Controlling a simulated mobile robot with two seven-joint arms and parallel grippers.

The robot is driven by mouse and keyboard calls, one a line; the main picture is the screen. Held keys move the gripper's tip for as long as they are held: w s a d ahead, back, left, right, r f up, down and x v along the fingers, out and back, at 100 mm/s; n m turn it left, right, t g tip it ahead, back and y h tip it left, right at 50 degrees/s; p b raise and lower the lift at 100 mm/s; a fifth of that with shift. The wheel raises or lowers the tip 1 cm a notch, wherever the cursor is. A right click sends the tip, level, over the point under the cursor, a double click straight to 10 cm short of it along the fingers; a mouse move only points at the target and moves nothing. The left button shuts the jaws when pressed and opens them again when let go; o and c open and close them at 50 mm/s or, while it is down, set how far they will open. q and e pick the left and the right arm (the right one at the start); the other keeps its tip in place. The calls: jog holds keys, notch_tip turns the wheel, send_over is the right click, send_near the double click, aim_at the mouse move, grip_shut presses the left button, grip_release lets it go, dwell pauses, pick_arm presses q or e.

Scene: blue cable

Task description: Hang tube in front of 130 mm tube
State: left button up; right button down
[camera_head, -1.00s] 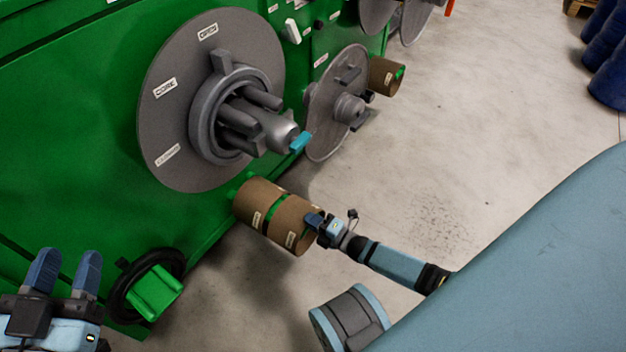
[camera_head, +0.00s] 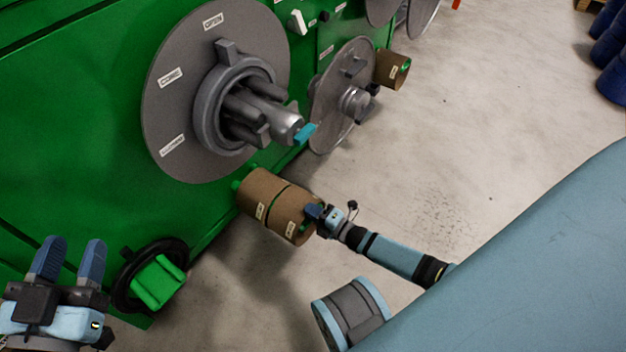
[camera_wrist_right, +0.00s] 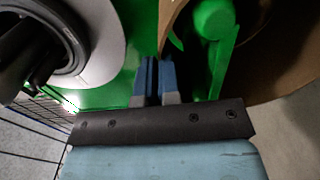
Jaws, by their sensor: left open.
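Two brown cardboard tubes with white labels hang end to end on a green peg low on the machine. The rear tube (camera_head: 260,190) is against the machine side, and the front tube (camera_head: 288,217) touches or nearly touches it. My right gripper (camera_head: 316,212) is at the outer end of the front tube, its fingers close together on the tube's rim. In the right wrist view the fingers (camera_wrist_right: 157,70) pinch the wall of the front tube (camera_wrist_right: 275,78), with the green peg (camera_wrist_right: 213,20) inside it. My left gripper (camera_head: 70,246) is open and empty at the lower left.
A large grey disc (camera_head: 165,110) with a gripping hub (camera_head: 240,105) stands above the tubes on the green machine (camera_head: 60,130). A smaller disc (camera_head: 335,110) and another brown tube (camera_head: 389,70) are further back. A black ring handwheel (camera_head: 125,290) is near my left gripper.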

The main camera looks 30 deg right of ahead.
jog(key=shift+w+a, duration=0.15)
jog(key=shift+w, duration=0.25)
dwell(0.4)
dwell(0.5)
jog(key=shift+f, duration=0.5)
dwell(0.4)
jog(key=c, duration=1.3)
grip_release()
jog(key=o, duration=0.6)
jog(key=shift+f, duration=0.2)
